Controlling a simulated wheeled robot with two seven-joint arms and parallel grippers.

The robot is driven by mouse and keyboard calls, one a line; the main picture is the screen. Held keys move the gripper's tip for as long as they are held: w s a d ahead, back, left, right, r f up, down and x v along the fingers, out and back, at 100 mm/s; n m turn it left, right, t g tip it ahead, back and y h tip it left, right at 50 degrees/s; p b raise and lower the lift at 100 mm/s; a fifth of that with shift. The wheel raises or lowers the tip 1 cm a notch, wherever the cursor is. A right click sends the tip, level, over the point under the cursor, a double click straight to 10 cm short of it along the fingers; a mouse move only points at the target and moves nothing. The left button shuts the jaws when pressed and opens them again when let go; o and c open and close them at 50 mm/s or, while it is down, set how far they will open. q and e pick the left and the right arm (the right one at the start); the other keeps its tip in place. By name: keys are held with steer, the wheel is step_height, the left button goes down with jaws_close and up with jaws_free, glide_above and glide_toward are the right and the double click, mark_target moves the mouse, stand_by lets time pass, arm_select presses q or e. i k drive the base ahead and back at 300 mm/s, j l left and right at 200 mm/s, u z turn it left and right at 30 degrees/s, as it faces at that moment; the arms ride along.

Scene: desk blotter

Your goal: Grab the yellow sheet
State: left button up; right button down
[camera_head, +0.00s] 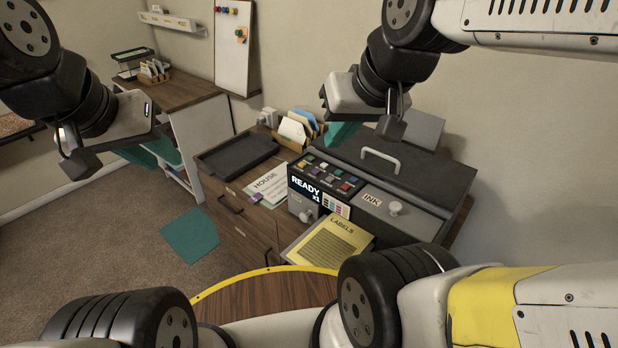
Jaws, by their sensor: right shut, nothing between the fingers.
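The yellow sheet (328,254), printed LABELS, lies on a pale tray at the front of the grey printing machine (385,205). Its whole printed face shows and no gripper touches it. My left gripper (80,160) hangs in the air at the upper left, far from the sheet; its fingertips are not clear enough to tell open from shut. My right gripper (390,128) is shut and empty, above and behind the sheet, over the machine's back part.
The machine has a READY display, colored buttons, a handled lid and an INK cover. A HOUSE sheet (268,186) and black tray (236,154) lie left of it on the wooden cabinet. A teal sheet (190,235) is on the carpet. A card holder (298,128) stands behind.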

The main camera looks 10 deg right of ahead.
mark_target(336, 238)
steer(key=z, duration=0.4)
steer(key=k+j+z, duration=0.1)
steer(key=z, duration=0.3)
steer(key=k+z, duration=0.1)
steer(key=z, duration=0.75)
steer(key=k, duration=0.75)
